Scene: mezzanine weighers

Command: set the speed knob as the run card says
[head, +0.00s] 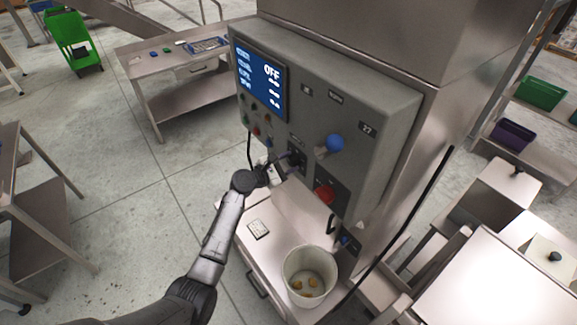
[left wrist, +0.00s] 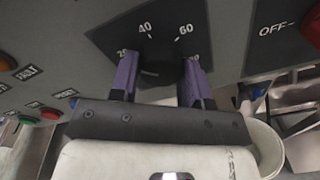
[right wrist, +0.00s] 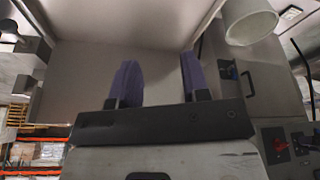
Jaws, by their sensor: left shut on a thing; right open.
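The speed knob (left wrist: 158,72) is dark and sits on a black dial plate (left wrist: 205,32) with 40 and 60 readable and partly covered marks on either side. My left gripper (head: 288,162) is shut on the knob, one purple finger on each side. The knob's pointer is hidden, so its setting cannot be told. The screen (head: 260,82) on the grey control panel (head: 375,105) reads OFF in large letters. A small pale card (head: 258,229) lies on the steel ledge; its writing is too small to read. My right gripper (right wrist: 157,80) is open and empty, away from the panel.
A blue ball-ended lever (head: 335,143) and a red knob (head: 324,193) stick out right of the speed knob. Small coloured buttons (head: 256,132) sit below the screen. A white bucket (head: 308,277) with a few yellowish pieces stands on the ledge below.

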